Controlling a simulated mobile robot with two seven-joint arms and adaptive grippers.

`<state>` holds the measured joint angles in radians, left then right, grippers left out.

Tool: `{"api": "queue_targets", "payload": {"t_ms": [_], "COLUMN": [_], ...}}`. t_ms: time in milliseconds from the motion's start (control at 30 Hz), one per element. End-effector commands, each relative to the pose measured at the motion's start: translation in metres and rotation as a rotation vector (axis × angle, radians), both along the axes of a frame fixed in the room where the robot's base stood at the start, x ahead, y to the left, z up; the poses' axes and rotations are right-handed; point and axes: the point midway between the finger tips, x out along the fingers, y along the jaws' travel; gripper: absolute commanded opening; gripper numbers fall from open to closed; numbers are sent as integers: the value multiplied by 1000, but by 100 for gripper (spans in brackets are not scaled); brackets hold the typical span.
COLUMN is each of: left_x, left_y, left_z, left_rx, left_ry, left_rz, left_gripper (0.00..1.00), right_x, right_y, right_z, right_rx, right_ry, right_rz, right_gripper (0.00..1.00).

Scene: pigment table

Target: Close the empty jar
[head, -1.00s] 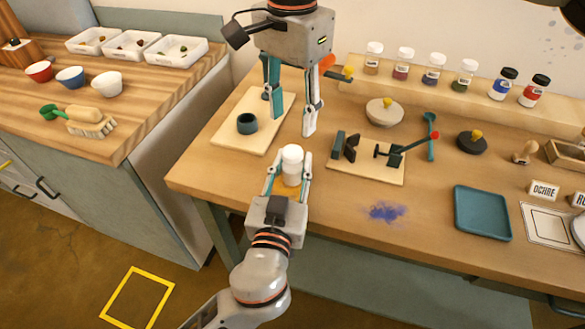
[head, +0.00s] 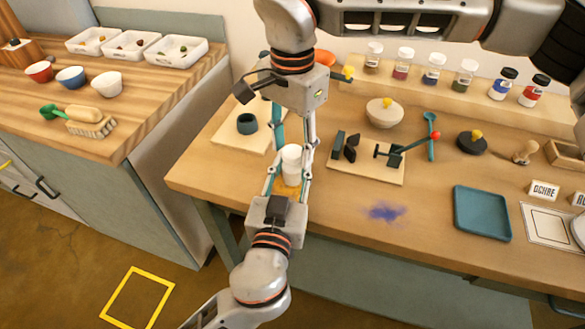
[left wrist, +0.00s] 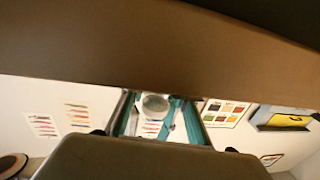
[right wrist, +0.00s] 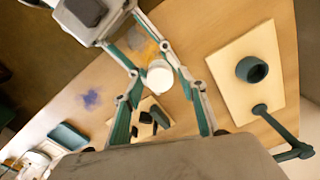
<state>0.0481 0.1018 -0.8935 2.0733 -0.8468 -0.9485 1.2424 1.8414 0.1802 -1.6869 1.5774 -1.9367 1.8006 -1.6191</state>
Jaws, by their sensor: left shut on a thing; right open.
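The jar (head: 291,172), whitish with a white top, is held upright between the fingers of my left gripper (head: 289,178). I cannot tell how the white top sits on the jar. The jar's round end (left wrist: 155,103) shows between the fingers in the left wrist view. My right gripper (head: 293,150) has come down from above, its open fingers on either side of the jar's top. In the right wrist view the white top (right wrist: 160,74) shows between the spread right fingers (right wrist: 158,70); I cannot tell whether they touch it.
An orange stain (head: 287,187) and a blue powder patch (head: 386,212) mark the table. A board with a dark ring (head: 247,123) is behind left, a board with a lever clamp (head: 370,168) right. Lidded pigment jars (head: 433,68) line the back shelf. A teal tray (head: 482,213) lies right.

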Motion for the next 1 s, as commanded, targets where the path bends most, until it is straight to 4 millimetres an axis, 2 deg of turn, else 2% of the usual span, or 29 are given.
{"api": "queue_targets", "payload": {"t_ms": [100, 200, 267, 467, 567, 667, 1000], "left_x": [0, 0, 0, 0, 0, 0, 0], "left_y": [0, 0, 0, 0, 0, 0, 0], "left_z": [0, 0, 0, 0, 0, 0, 0], "left_rx": [0, 0, 0, 0, 0, 0, 0], "left_ry": [0, 0, 0, 0, 0, 0, 0], "left_rz": [0, 0, 0, 0, 0, 0, 0], "left_gripper": [0, 0, 0, 0, 0, 0, 0], "right_x": [0, 0, 0, 0, 0, 0, 0], "right_y": [0, 0, 0, 0, 0, 0, 0], "right_z": [0, 0, 0, 0, 0, 1, 0], "right_rx": [0, 0, 0, 0, 0, 1, 1], "right_ry": [0, 0, 0, 0, 0, -1, -1], "right_rz": [0, 0, 0, -7, -71, -212, -834], "right_gripper": [41, 15, 2, 2, 2, 2, 2]}}
